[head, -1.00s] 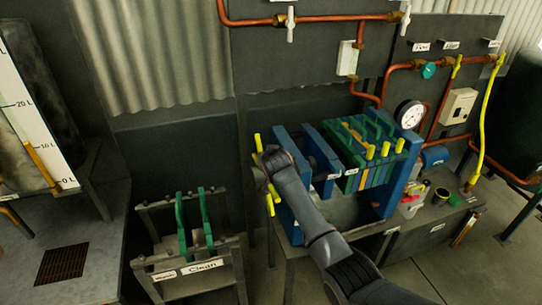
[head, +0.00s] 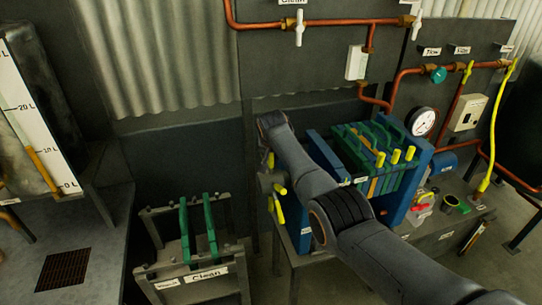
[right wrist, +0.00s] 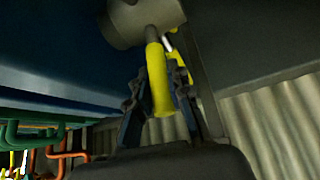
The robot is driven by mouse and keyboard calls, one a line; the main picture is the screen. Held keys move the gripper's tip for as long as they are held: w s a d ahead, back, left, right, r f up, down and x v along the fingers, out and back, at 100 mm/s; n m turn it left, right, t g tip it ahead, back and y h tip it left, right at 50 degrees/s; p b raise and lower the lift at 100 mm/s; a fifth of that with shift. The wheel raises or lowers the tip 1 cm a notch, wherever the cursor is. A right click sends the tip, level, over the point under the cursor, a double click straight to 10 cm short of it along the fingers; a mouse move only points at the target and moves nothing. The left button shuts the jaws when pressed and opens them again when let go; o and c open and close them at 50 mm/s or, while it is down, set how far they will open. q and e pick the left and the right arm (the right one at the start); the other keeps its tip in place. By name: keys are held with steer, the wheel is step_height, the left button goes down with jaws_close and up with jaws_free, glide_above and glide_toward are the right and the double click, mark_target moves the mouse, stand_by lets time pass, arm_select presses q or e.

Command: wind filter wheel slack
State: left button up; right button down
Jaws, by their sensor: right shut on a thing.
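The filter wheel is a grey hub (head: 267,183) with yellow handles (head: 280,211) at the left end of the blue-framed filter press (head: 318,158). My right arm reaches across the front of the press to the wheel's top. There my right gripper (right wrist: 158,80) is shut on a yellow handle (right wrist: 156,62), one finger on each side, just below the grey hub (right wrist: 145,22) in the right wrist view. In the head view my arm hides part of the wheel and the press's left side. My left gripper is not in view.
A rack labelled Clean (head: 205,275) with green plates (head: 210,222) stands left of the press. Copper pipes (head: 300,24) and a pressure gauge (head: 421,121) are on the back wall. A table with a drain grate (head: 62,270) is at far left.

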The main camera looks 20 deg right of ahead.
steer(key=shift+w+r, duration=0.1)
steer(key=c, duration=1.4)
jaws_free()
steer(key=shift+o, duration=0.9)
steer(key=shift+w, duration=0.1)
steer(key=v, duration=1.1)
steer(key=shift+s+r, duration=0.3)
steer(key=shift+s, duration=0.05)
